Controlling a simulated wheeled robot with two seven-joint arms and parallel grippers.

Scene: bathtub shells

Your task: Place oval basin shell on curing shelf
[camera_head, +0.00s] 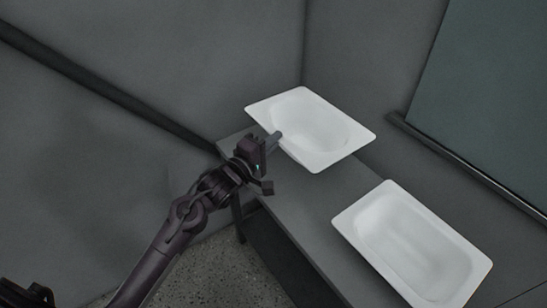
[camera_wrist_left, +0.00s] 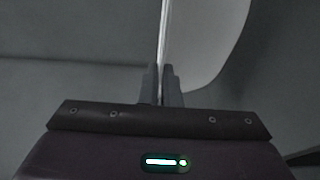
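The oval basin shell (camera_head: 312,125) is white, with a rounded hollow and a flat squarish rim. It is over the far end of the grey shelf (camera_head: 318,204), hollow facing up. I cannot tell whether it rests fully on the surface. My left gripper (camera_head: 273,138) is at its left rim. In the left wrist view the fingers (camera_wrist_left: 162,84) are close together with the thin rim (camera_wrist_left: 163,35) edge-on between them, and the shell's pale underside (camera_wrist_left: 200,40) curves away to the right. My right gripper is not in view.
A second white shell (camera_head: 412,242), with a more rectangular hollow, lies nearer on the same grey surface. A strip of bare surface separates the two shells. Grey walls close in behind, and a dark rail (camera_head: 110,92) runs along the left wall.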

